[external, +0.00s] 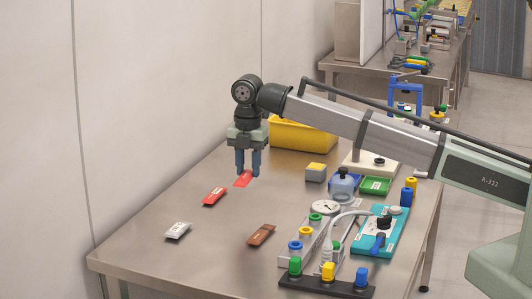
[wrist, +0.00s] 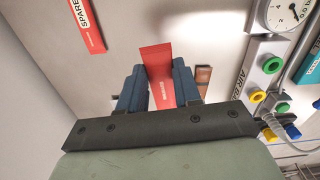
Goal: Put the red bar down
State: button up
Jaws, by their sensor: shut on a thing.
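My gripper (external: 248,172) points down over the left half of the steel table and is shut on a plain-ended red bar (external: 243,180). In the wrist view the red bar (wrist: 157,58) sticks out between the two blue-grey fingers (wrist: 157,84), with some pale lettering lower on it. The bar looks held close above the tabletop; the exact gap cannot be told. Another red bar, marked SPARE (wrist: 86,25), lies apart on the table; the external view shows it (external: 214,196) just left of and nearer than my gripper.
A silver bar (external: 178,230) and a brown bar (external: 261,235) lie nearer the front. A yellow bin (external: 300,136) stands behind my gripper. Bare steel lies between the bars.

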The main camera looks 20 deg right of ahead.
jog(key=s+a+n, duration=0.2)
jog(key=s+a, duration=0.6)
jog(key=s, duration=0.4)
jog(key=m, duration=0.3)
send_over(244, 258)
jog(key=shift+s+f, duration=0.1)
jog(key=shift+f, duration=4.75)
jog(key=shift+f, duration=0.1)
jog(key=o, duration=1)
notch_tip(244, 258, up, 12)
jog(key=shift+r, duration=0.1)
